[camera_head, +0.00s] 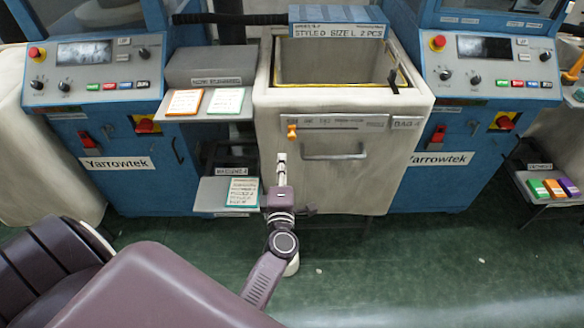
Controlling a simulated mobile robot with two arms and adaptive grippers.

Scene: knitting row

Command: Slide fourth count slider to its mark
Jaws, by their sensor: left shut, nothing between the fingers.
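An orange slider knob (291,132) sits at the left end of a labelled strip (345,122) on the front of the cream bin (280,108). It is the only slider I can make out, and the strip's print is too small to read for a mark. My left gripper (281,157) is shut and empty. In the picture its tip is just below and slightly left of the knob, with a small gap. I cannot tell its depth from the bin front. My right gripper is not in view.
A grey bar handle (334,157) is below the strip. Side shelves with cards (242,192) stand left of the bin. Blue Yarrowtek machines with control panels (95,72) flank it. Green floor (400,260) is mostly open in front.

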